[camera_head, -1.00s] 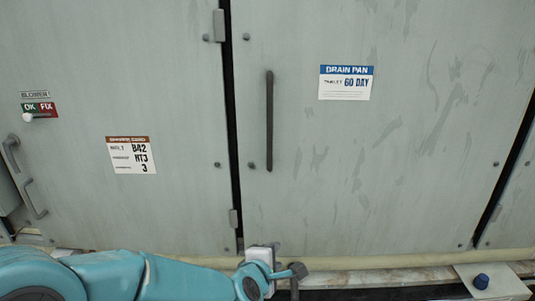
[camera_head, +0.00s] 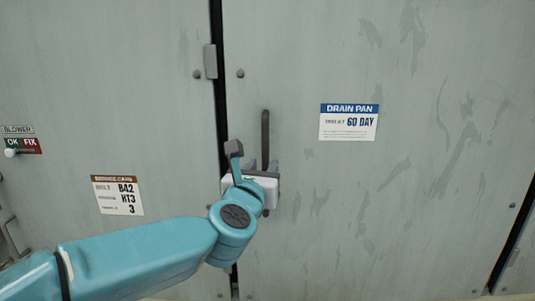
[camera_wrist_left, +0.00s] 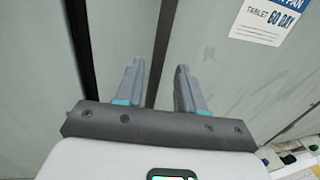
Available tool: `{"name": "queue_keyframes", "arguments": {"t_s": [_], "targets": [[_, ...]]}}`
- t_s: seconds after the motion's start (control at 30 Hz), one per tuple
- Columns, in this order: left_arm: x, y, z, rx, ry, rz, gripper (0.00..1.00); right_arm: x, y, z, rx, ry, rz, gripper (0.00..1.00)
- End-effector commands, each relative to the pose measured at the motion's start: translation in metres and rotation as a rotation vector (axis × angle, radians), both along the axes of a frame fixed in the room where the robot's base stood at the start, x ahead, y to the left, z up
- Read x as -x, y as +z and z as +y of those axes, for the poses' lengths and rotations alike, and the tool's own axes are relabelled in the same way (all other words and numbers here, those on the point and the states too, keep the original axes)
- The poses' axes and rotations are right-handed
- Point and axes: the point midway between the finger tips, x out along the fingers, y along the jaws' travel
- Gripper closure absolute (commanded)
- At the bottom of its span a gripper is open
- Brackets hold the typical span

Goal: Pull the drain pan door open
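The drain pan door (camera_head: 420,190) is a pale grey panel with a blue-headed "DRAIN PAN" label (camera_head: 348,122); it appears closed. Its dark upright bar handle (camera_head: 265,125) is near the door's left edge, its lower part hidden behind my gripper. My left gripper (camera_head: 262,164) is at the handle's lower half. In the left wrist view the gripper (camera_wrist_left: 159,65) is open, with the dark handle (camera_wrist_left: 166,25) running between its two fingers. Both fingers look apart from the bar; how deep the bar sits between them is unclear. My right gripper is not in view.
A dark gap (camera_head: 218,100) separates the door from the left panel (camera_head: 110,80), which carries a service card (camera_head: 118,196) and a blower OK/FIX plate (camera_head: 23,145). A hinge-like block (camera_head: 210,62) sits by the gap. The door's right half has free space ahead.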

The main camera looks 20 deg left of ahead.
Motion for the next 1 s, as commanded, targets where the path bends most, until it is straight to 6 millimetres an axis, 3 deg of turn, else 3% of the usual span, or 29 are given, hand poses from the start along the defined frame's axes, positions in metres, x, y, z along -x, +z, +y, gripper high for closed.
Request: {"name": "queue_keyframes", "arguments": {"t_s": [0.1,0.23,0.6,0.63,0.73,1.0], "targets": [[-0.023,0.002,0.002,-0.002,0.001,0.003,0.62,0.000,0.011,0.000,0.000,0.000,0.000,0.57],[-0.038,0.002,0.003,-0.002,0.001,0.000,0.62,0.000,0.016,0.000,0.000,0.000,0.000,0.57],[-0.048,-0.001,0.003,-0.001,0.000,0.001,0.62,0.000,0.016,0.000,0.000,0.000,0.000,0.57],[-0.048,-0.001,0.003,-0.001,0.000,0.001,0.68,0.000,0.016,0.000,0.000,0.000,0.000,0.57],[-0.047,-0.001,0.003,-0.001,0.001,0.000,1.00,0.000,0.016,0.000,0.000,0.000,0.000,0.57],[-0.046,0.000,0.002,-0.002,0.002,-0.002,1.00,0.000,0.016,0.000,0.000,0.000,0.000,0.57]]}}
